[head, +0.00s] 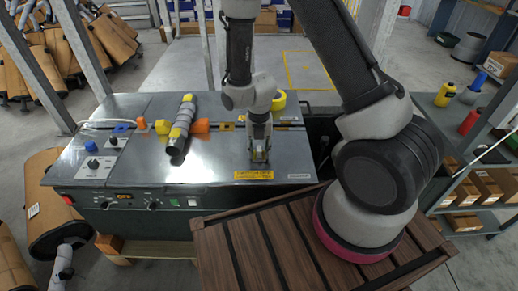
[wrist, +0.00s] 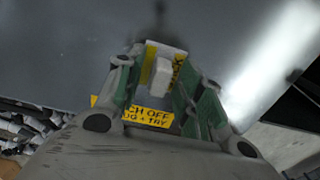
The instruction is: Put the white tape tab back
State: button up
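The white tape tab (wrist: 161,76) shows in the wrist view as a small pale block between my fingers, against a yellow patch with black lettering. My gripper (wrist: 160,62) has its fingers apart, one on each side of the tab. I see some room beside the tab, and cannot tell whether a finger touches it. In the head view my gripper (head: 259,158) points down, low over the front part of the grey bench top, just behind a yellow label (head: 253,175). The tab cannot be made out there.
The bench (head: 210,168) carries a grey and yellow muffler part (head: 181,128), an orange block (head: 200,126) and a yellow ring (head: 279,101). A control panel (head: 100,155) is at its left. A shelf with bottles and boxes (head: 463,195) stands at right.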

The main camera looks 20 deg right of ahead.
notch_tip(320, 180, up, 12)
notch_tip(320, 180, up, 8)
jog(key=m+t, duration=0.1)
jog(key=m, duration=0.5)
send_over(259, 148)
jog(key=s+d, duration=0.1)
jog(key=d, duration=0.2)
jog(key=s+d+r+m+t, duration=0.1)
jog(key=s+d+r+m, duration=0.5)
jog(key=s+r+m, duration=0.3)
jog(key=s+d+r+m+t, duration=0.2)
jog(key=s+d+r+m, duration=0.3)
jog(key=m, duration=1.2)
jog(key=s+r, duration=0.4)
jog(key=shift+s+d, duration=0.15)
jog(key=shift+d, duration=0.25)
jog(key=shift+r, duration=0.1)
